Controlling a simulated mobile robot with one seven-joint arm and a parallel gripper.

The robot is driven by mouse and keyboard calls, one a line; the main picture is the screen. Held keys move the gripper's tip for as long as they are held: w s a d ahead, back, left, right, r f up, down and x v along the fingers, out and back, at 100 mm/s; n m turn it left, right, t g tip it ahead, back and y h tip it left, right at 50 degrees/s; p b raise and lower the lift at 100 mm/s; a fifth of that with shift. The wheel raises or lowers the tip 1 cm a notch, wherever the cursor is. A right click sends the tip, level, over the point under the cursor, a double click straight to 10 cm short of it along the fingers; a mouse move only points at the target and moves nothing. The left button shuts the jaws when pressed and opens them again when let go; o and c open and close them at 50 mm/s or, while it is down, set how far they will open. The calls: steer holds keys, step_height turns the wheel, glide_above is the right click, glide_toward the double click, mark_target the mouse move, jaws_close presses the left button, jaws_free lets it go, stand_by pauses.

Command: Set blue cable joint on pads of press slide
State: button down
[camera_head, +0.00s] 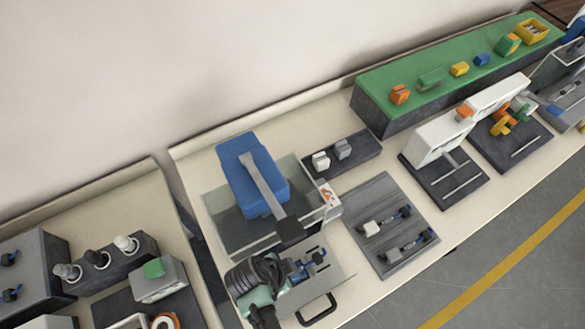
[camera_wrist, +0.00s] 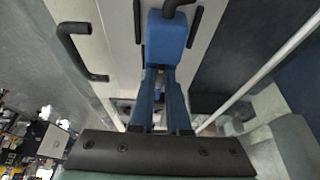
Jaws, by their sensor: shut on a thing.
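The blue cable joint (camera_wrist: 167,42) sits at the fingertips of my gripper (camera_wrist: 163,70), which is shut on it. A black cable leaves the joint at the top of the wrist view. The press slide (camera_wrist: 118,30) is a light metal plate with dark strips, probably its pads, on both sides of the joint. Whether the joint touches them I cannot tell. In the head view my gripper (camera_head: 298,270) is over the slide (camera_head: 340,274), in front of the press with its blue top (camera_head: 249,172). My wrist hides part of the slide there.
The slide's black handle (camera_head: 317,311) stands at its front edge. Right of the press is a grey tray (camera_head: 378,192) with two more cable joints. A dark block with two pale pieces (camera_head: 321,160) stands behind. A green-topped bench (camera_head: 440,70) is at the back right.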

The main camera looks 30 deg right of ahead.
steer(key=shift+s+a+f, duration=0.1)
steer(key=shift+s+f, duration=0.55)
steer(key=shift+f, duration=0.05)
steer(key=c, duration=0.8)
jaws_free()
steer(key=shift+w+d+r+p+v, duration=0.25)
steer(key=shift+d+p+v, duration=0.55)
steer(key=shift+v, duration=2.6)
steer(key=shift+w+d+r+p+v, duration=0.25)
steer(key=shift+p+v, duration=1)
steer(key=shift+v, duration=2.2)
steer(key=shift+w+d+r+p+v, duration=0.25)
steer(key=shift+d+p+v, duration=0.55)
steer(key=shift+v, duration=2.6)
steer(key=shift+a, duration=0.25)
